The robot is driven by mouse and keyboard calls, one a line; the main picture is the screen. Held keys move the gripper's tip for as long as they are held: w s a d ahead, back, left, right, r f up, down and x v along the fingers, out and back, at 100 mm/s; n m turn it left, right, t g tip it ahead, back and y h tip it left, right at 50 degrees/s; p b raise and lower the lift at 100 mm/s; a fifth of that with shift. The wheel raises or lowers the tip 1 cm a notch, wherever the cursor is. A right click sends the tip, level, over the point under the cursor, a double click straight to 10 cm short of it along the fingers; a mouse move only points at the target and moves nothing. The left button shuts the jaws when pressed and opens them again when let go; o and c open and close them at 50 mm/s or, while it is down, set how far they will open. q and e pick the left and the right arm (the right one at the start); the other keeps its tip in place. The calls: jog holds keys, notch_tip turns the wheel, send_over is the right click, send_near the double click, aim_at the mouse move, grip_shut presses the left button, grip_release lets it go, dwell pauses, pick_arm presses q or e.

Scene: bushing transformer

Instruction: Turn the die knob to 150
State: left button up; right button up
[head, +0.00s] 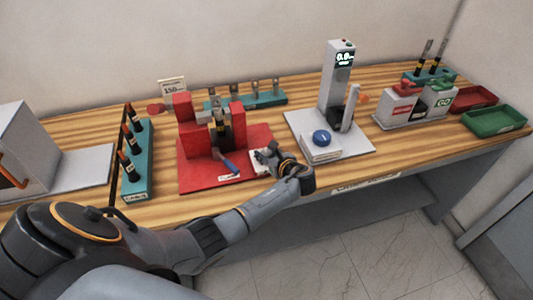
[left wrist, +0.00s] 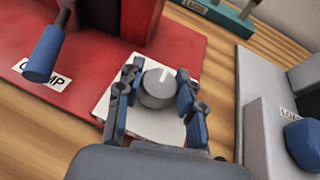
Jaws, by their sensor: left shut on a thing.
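The die knob (left wrist: 158,88) is a round grey knob with a white pointer line, on a pale plate (left wrist: 112,98) at the right edge of the red press base. In the left wrist view my left gripper (left wrist: 158,92) has its fingers on both sides of the knob and is shut on it. The white line points towards the far side, slightly right. I cannot read any scale marks. My right gripper is not in view.
The red press (head: 190,140) has a blue-handled clamp lever (left wrist: 43,54). A sign reading 150 (head: 172,90) stands behind it. A grey stand with a blue knob (head: 321,138) is to the right. A teal rack (head: 136,165) stands left.

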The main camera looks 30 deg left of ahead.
pick_arm(q)
jog(key=o, duration=1.2)
jog(key=v, duration=1.2)
jog(key=shift+f, duration=0.1)
